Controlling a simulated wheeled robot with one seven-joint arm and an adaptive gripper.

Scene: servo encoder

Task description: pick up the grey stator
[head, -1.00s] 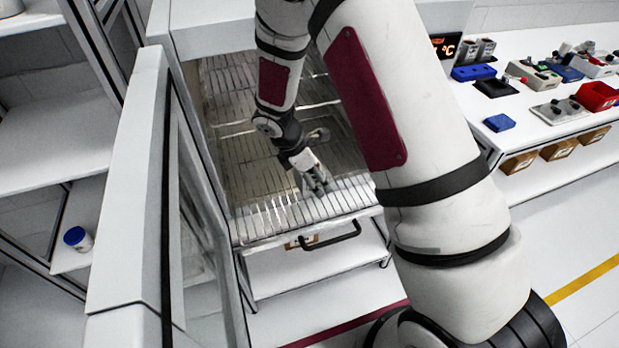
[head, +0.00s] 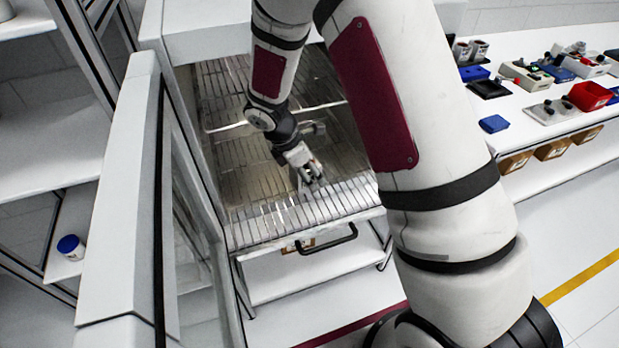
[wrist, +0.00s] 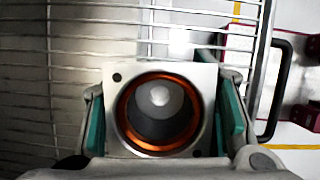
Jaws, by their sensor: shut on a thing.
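The grey stator (wrist: 206,82) shows large in the wrist view as a square light-grey block with a round bore and a copper-coloured ring inside. My gripper (wrist: 164,118) is shut on it, with a green-padded finger at its left and right sides. In the head view my gripper (head: 311,175) is inside the open cabinet, over the wire rack (head: 290,215). The stator is small there and hard to make out between the fingers. I cannot tell whether it touches the rack.
The cabinet's open door (head: 122,200) stands to the left and its walls surround my forearm. A bench (head: 545,150) at right carries several parts, a red bin (head: 590,96) and a blue block (head: 493,124). A blue-lidded jar (head: 70,247) stands on a left shelf.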

